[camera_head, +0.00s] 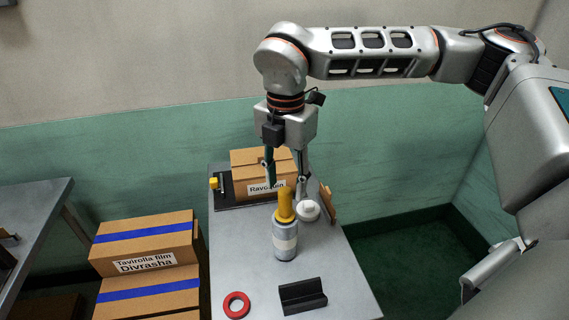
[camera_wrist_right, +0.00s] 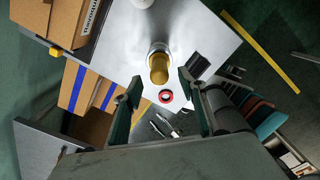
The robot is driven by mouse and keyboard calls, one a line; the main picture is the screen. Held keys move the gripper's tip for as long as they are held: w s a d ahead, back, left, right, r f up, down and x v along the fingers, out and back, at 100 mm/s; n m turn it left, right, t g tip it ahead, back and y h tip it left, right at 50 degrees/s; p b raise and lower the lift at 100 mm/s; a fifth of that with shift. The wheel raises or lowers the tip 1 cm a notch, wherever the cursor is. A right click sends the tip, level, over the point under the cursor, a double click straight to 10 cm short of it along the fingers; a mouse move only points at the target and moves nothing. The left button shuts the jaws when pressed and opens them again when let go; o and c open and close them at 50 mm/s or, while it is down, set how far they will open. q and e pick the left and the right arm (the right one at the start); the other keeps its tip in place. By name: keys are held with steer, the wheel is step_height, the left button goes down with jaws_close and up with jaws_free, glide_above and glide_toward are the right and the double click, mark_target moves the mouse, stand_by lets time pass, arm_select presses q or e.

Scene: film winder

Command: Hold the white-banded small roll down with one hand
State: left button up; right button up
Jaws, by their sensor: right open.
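The small roll (camera_head: 286,242) stands upright on the grey table (camera_head: 341,277). It is a grey cylinder with a white band round its middle and a yellow core (camera_head: 285,205) rising from its top. My right gripper (camera_head: 287,186) hangs fingers-down just above the roll, open. Its two fingers are apart and hold nothing. In the right wrist view the roll (camera_wrist_right: 158,67) shows from above, its yellow top just beyond the gap between the fingertips (camera_wrist_right: 157,88). I cannot tell whether a finger touches it. My left gripper is not in view.
A white round piece (camera_head: 308,211) stands close behind the roll. A carton (camera_head: 262,174) is at the back of the table. A red ring (camera_head: 237,305) and a black holder (camera_head: 302,296) lie in front. Blue-taped boxes (camera_head: 145,244) stand at left.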

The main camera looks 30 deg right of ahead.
mark_target(285, 190)
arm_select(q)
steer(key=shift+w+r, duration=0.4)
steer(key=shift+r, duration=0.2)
arm_select(e)
steer(key=shift+f, duration=1.55)
